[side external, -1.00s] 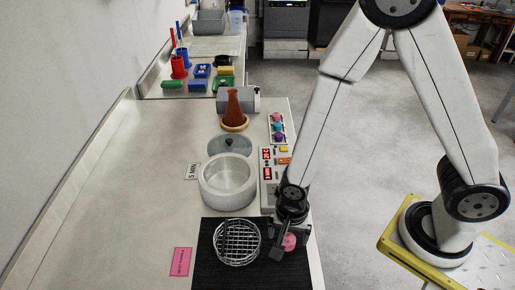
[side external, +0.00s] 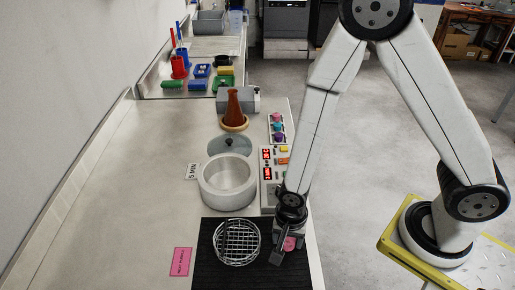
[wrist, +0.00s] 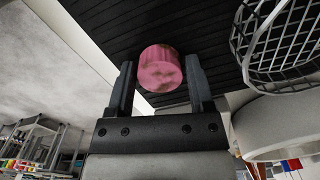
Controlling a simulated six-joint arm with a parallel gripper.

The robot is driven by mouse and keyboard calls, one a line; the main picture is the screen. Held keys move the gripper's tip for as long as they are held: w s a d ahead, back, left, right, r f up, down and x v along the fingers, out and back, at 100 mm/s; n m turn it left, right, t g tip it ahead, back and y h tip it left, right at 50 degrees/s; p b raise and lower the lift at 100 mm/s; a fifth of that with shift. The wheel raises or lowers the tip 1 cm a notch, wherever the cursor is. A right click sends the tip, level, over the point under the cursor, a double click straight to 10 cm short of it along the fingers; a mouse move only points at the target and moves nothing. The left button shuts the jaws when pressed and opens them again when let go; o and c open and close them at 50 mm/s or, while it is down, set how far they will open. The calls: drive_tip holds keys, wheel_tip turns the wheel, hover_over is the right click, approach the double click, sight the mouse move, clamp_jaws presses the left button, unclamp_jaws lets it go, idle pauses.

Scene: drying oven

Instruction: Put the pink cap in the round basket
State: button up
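The pink cap (side external: 290,243) sits on the black mat at the right of the round basket; brownish patches show on it in the wrist view (wrist: 160,68). My gripper (side external: 284,252) is down at the cap. In the wrist view my gripper's fingers (wrist: 160,62) stand on either side of the cap, with a narrow gap showing, so it looks open around it. The round basket (side external: 237,260), a wire basket, stands on the mat to the left of my gripper and looks empty. Part of the basket (wrist: 236,45) shows at the upper right of the wrist view.
The black mat (side external: 209,276) lies at the counter's near end, with a pink label (side external: 181,262) at its left. A white pot (side external: 212,201) stands behind the basket, beside a control panel (side external: 267,198). A brown cone (side external: 234,103) stands farther back. The counter's left side is clear.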

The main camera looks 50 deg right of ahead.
sight(288, 239)
clamp_jaws()
drive_tip(key=shift+r, duration=0.15)
wheel_tip(288, 239, up, 10)
idle(0.9)
idle(0.5)
